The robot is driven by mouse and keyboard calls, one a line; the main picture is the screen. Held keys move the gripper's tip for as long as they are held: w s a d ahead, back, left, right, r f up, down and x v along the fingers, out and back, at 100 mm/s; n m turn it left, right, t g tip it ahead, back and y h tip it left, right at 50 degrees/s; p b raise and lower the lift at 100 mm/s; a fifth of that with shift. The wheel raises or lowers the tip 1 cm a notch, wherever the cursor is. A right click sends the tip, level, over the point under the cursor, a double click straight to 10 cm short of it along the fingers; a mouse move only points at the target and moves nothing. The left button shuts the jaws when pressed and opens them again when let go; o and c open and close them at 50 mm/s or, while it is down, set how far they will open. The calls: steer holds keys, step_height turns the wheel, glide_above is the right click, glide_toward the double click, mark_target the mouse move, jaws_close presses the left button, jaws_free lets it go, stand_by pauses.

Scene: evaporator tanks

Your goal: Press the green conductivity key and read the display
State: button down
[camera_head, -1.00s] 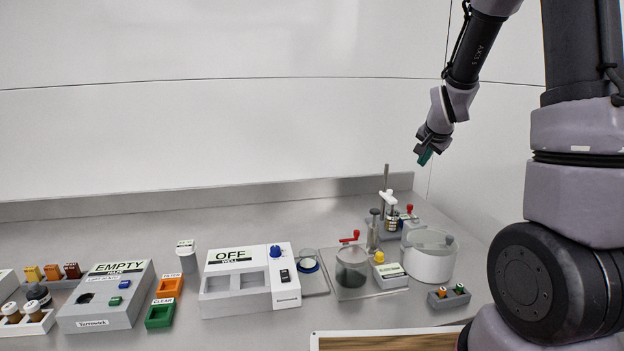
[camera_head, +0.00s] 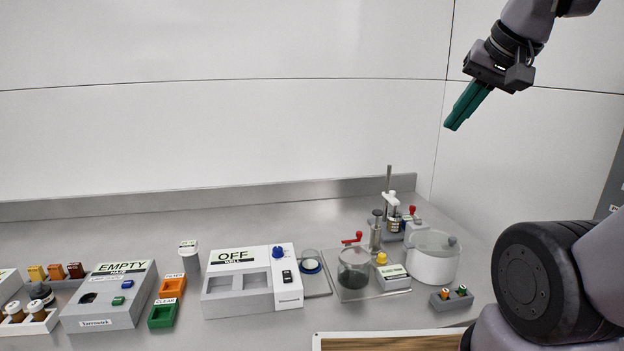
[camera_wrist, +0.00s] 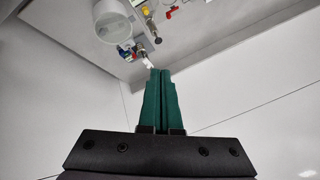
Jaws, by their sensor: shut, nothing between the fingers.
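My gripper (camera_head: 455,126) has green fingers, shut and empty, held high in front of the back wall, well above the bench. It also shows in the wrist view (camera_wrist: 160,74), fingers together. The EMPTY panel (camera_head: 122,267) looks like a display. The small print is too fine to read, so I cannot confirm that this green key is the conductivity key. My gripper is far to its right.
A white box reading OFF (camera_head: 235,300) stands mid-bench. Orange (camera_head: 172,287) and green (camera_head: 162,313) trays lie between the boxes. A glass jar (camera_head: 353,268), a white pot (camera_head: 432,268) and a small block with orange and green pieces (camera_head: 452,299) stand at the right.

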stand_by(0.8)
steer(key=c, duration=0.9)
jaws_free()
steer(key=shift+w, duration=0.2)
steer(key=o, duration=0.9)
steer(key=w, duration=0.1)
steer(key=w+d, duration=0.1)
steer(key=w, duration=0.1)
steer(key=shift+r+n+g, duration=0.2)
steer(key=shift+n+g, duration=0.1)
steer(key=shift+n, duration=0.1)
steer(key=w+d+f+n+g, duration=0.15)
steer(key=w+d+f, duration=0.25)
steer(key=w, duration=0.5)
steer(key=w+d+f+n+h, duration=0.15)
steer(key=w+d+f, duration=0.25)
steer(key=w, duration=0.4)
steer(key=w+d+f+n+g, duration=0.1)
steer(key=w+d+f+n, duration=0.25)
steer(key=w, duration=0.55)
steer(key=x, duration=0.9)
steer(key=shift+w+m, duration=0.25)
steer(key=shift+m, duration=0.2)
steer(key=shift+f+t, duration=0.1)
steer(key=shift+t, duration=0.15)
